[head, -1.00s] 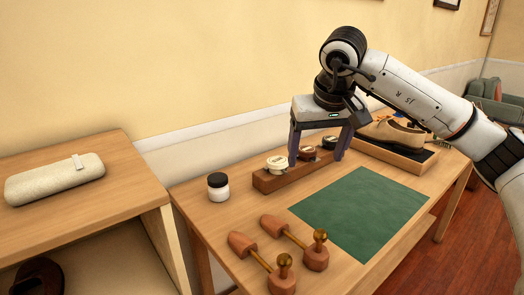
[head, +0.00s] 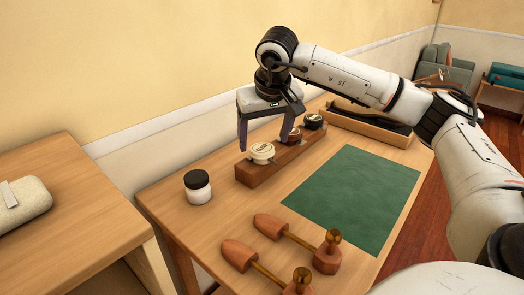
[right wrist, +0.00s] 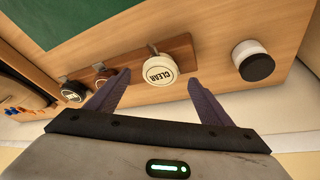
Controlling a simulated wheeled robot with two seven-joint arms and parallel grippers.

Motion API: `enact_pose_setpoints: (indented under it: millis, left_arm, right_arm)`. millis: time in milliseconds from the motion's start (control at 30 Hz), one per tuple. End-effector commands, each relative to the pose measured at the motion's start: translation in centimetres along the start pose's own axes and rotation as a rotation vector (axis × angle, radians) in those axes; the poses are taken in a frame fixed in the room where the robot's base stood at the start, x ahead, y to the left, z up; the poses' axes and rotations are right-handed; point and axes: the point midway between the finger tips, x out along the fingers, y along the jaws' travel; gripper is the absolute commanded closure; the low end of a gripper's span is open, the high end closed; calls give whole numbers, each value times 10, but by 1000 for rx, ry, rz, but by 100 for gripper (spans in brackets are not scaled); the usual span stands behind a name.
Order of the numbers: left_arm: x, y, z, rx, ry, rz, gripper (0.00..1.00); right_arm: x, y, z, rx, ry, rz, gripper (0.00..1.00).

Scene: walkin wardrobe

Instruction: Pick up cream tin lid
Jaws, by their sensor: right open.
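The cream tin lid (head: 262,151), marked CLEAR in the right wrist view (right wrist: 160,70), tops a round tin at the near left end of a wooden rack (head: 262,178). A brown tin (head: 293,132) and a black-lidded tin (head: 313,121) sit farther along the rack. My right gripper (head: 265,145) is open and empty, pointing down above the rack. In the head view its fingers appear on either side of the cream lid. In the right wrist view the lid shows between and beyond the fingertips (right wrist: 157,80). No contact is visible. My left gripper is out of view.
A white jar with a black cap (head: 198,187) stands left of the rack. A green mat (head: 355,197) lies in front. Wooden shoe trees (head: 270,226) lie at the near edge.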

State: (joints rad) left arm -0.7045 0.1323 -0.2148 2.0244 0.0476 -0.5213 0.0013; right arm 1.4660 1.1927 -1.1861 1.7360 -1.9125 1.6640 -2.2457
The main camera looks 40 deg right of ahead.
Motion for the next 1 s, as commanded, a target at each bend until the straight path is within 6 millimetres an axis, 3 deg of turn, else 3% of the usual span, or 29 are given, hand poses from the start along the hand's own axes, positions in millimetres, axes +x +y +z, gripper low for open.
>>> enact_pose_setpoints:
  millis: [200,467,733,1000]
  left_arm:
    - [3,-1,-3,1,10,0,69]
    - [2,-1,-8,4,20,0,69]
    - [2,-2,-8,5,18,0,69]
    - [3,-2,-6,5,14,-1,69]
  right_arm:
    - [28,1,0,2,-1,0,26]
    - [31,1,0,1,0,0,26]
    - [31,1,0,0,0,0,69]
    - [31,1,0,1,0,-1,69]
